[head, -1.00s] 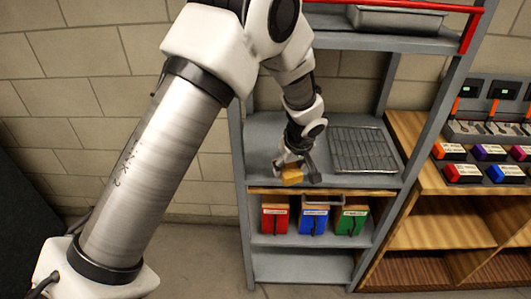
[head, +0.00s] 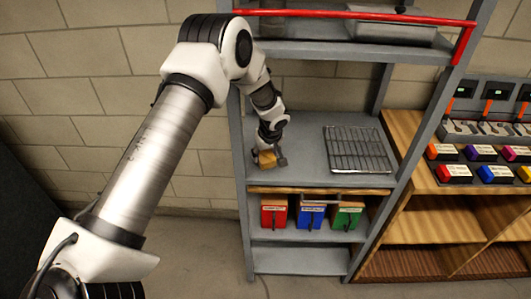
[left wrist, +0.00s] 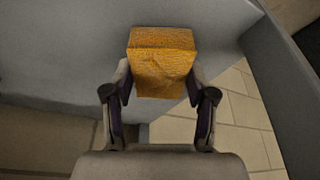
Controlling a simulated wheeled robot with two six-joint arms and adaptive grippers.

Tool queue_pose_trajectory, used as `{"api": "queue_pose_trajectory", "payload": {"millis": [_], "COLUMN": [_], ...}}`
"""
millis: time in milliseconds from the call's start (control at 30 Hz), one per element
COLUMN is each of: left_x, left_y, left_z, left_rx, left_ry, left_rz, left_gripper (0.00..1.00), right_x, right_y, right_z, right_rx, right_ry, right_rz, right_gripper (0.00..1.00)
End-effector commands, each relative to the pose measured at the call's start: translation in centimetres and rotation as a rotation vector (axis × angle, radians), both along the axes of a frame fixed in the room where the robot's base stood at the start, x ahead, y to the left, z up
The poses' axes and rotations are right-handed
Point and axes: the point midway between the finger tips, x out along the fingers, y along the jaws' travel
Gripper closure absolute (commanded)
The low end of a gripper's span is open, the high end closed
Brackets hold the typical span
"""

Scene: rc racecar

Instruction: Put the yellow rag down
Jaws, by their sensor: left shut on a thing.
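The yellow rag (head: 267,159) is a small folded yellow-orange block. It is between the fingers of my left gripper (head: 268,155), at the left end of the grey middle shelf (head: 300,137). In the left wrist view the rag (left wrist: 162,62) sits between the two fingertips (left wrist: 160,80), which are shut on it. Grey shelf surface shows behind it, and a shelf edge with tiled floor beyond is at the right. I cannot tell whether the rag touches the shelf. My right gripper is not in view.
A wire rack (head: 357,150) lies on the right part of the same shelf. Red (head: 274,214), blue (head: 311,215) and green (head: 346,216) bins stand on the shelf below. A metal tray (head: 390,31) is on the shelf above. Bare shelf lies between rag and rack.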

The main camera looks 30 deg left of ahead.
Motion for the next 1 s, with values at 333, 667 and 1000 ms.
{"api": "queue_pose_trajectory", "payload": {"millis": [333,667,1000], "left_x": [0.0,-0.3,-1.3], "left_y": [0.0,-0.6,-1.8], "left_z": [-0.2,2.0,7.2], "left_rx": [0.0,0.0,0.0], "left_ry": [0.0,-0.004,0.0], "left_rz": [-0.001,-0.002,-0.001], "left_gripper": [0.19,0.19,0.19], "right_x": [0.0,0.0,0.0], "right_y": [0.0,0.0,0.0], "right_z": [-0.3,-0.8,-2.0], "right_rx": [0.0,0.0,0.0], "right_ry": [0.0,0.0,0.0], "right_rz": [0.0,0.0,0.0], "right_gripper": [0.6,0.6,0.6]}}
